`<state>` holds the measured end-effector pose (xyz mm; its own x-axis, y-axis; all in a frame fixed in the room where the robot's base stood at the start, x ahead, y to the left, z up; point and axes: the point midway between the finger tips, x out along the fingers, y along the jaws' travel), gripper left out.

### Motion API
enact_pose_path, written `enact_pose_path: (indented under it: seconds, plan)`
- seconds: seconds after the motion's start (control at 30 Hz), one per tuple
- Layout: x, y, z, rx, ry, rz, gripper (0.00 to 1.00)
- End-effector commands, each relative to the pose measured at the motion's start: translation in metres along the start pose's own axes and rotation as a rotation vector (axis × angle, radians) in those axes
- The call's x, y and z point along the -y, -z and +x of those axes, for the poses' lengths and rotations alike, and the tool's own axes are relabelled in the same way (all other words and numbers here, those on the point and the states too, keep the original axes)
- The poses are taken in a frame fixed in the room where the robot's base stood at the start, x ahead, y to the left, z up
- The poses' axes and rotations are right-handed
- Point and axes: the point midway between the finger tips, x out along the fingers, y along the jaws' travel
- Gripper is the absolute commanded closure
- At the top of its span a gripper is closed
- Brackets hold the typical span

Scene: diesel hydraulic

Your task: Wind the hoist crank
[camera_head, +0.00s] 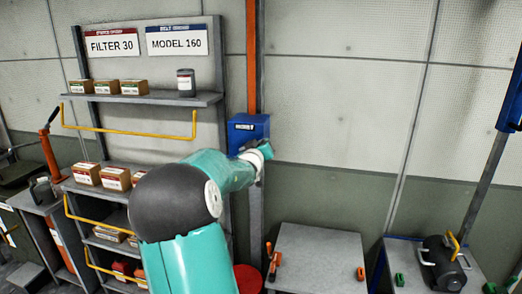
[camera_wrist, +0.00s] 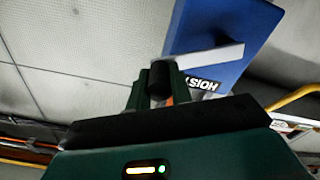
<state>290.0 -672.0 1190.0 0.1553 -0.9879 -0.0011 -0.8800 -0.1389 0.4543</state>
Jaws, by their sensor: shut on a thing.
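The blue hoist box (camera_head: 246,128) is mounted on a post with an orange strip, and its "HOIST" label shows in the wrist view (camera_wrist: 225,35). A pale flat crank arm (camera_wrist: 212,57) lies across the box face and meets a dark crank handle (camera_wrist: 158,76). My gripper (camera_wrist: 156,88) is shut on this handle, its green fingers on either side. In the head view my teal arm reaches up to the box's lower right, and the gripper and crank are mostly hidden there.
A shelf unit (camera_head: 150,98) with boxes, a canister and yellow rails stands left of the box. A grey table (camera_head: 318,250) is below to the right. A dark cylindrical unit (camera_head: 443,262) with a yellow handle sits at the far right. The wall right of the box is clear.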

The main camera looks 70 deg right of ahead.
Motion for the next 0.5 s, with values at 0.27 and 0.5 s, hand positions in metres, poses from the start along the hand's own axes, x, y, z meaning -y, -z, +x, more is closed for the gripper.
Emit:
enact_pose_path:
  seconds: [0.27, 0.5]
  plan:
    - [0.001, 0.024, 0.003, -0.010, 0.001, -0.216, 1.00]
    - [0.008, 0.043, 0.003, -0.010, 0.001, -0.447, 1.00]
